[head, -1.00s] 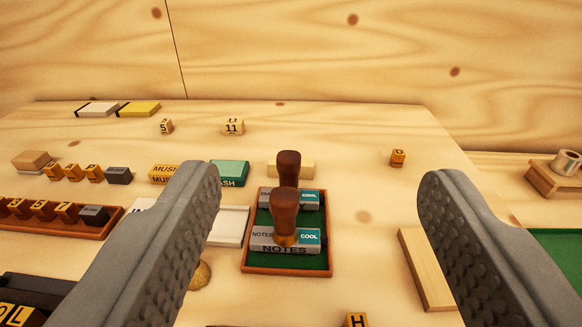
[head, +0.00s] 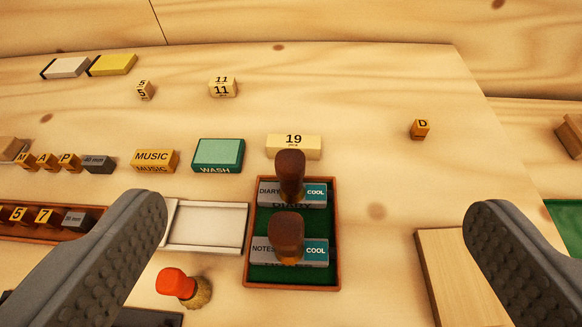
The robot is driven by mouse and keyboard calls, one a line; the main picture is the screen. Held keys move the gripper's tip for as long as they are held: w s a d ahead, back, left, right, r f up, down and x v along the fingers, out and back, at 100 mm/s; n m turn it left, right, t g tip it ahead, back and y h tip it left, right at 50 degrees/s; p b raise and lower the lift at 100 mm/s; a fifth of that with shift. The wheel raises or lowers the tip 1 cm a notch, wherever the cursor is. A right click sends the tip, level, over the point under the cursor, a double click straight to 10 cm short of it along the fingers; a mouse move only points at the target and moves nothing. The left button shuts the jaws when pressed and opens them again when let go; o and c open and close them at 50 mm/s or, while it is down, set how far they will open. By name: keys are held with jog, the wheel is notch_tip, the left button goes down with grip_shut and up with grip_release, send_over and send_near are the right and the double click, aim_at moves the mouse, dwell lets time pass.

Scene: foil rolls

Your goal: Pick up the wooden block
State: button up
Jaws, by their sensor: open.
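Several wooden blocks stand on the pale wood table, and I cannot tell which one is meant. A block marked 19 (head: 293,147) lies behind the green-lined tray. A block marked 11 (head: 223,88) and a small block marked 5 (head: 145,90) stand farther back. An orange cube marked D (head: 419,129) stands at the right. A plain brown block (head: 12,148) is cut off at the left edge. My gripper (head: 316,210) is open, with its two grey fingers wide apart and nothing held between them.
Between the fingers is a green tray (head: 334,235) with two brown-handled stamps. A white tray (head: 205,225), a red-topped item (head: 178,283) and a green WASH box (head: 219,154) are left of it. A flat board (head: 455,280) lies at right. The table's back right is mostly clear.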

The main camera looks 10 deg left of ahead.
jog(key=w+g, duration=0.5)
jog(key=w, duration=0.4)
jog(key=g, duration=0.6)
send_near(294, 142)
jog(key=shift+w+a+f, duration=0.1)
jog(key=shift+w+f, duration=0.25)
jog(key=shift+f, duration=1.15)
jog(key=shift+w+d+f, duration=0.1)
jog(key=shift+w+f, duration=0.2)
jog(key=shift+f, duration=1.25)
jog(key=shift+w+a+f, duration=0.1)
jog(key=shift+w+f, duration=0.25)
jog(key=shift+f, duration=1.15)
jog(key=c, duration=1.1)
jog(key=shift+o, duration=0.2)
jog(key=shift+r, duration=0.2)
